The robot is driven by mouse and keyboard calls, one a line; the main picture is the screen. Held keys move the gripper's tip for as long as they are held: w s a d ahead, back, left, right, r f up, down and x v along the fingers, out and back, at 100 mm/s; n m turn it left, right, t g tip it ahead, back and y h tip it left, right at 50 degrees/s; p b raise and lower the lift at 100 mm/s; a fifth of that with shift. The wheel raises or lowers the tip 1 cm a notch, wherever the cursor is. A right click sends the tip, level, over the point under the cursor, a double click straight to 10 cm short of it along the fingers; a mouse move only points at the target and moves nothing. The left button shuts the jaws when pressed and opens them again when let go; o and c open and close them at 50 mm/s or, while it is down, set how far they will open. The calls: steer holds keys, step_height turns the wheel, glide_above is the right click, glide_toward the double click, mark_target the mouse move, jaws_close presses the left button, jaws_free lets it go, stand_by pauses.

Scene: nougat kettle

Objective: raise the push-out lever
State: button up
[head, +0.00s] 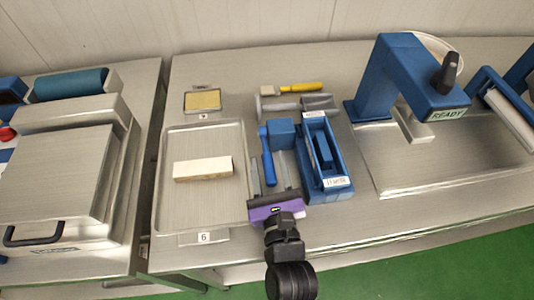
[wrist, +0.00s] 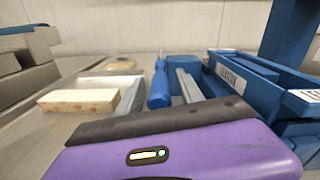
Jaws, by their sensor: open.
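The push-out lever shows as a blue handle (head: 268,168) beside a blue block (head: 282,131) in the head view. Its handle points toward me and seems to hang low. My gripper (head: 267,159) is open, its purple body at the table's front side and its two grey fingers pointing away from me. In the wrist view the blue handle (wrist: 159,88) stands between the two fingers, with gaps on both sides. I cannot tell whether the fingertips are level with it. Nothing is held.
A blue trough (head: 322,155) stands close on the right of my gripper. A metal tray (head: 203,139) with a pale bar (head: 203,169) lies on the left. A scoop (head: 300,103) and yellow-handled brush (head: 292,88) lie behind. A blue press (head: 400,75) stands further right.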

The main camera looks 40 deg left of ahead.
steer(key=shift+x, duration=1.05)
jaws_close()
stand_by(0.7)
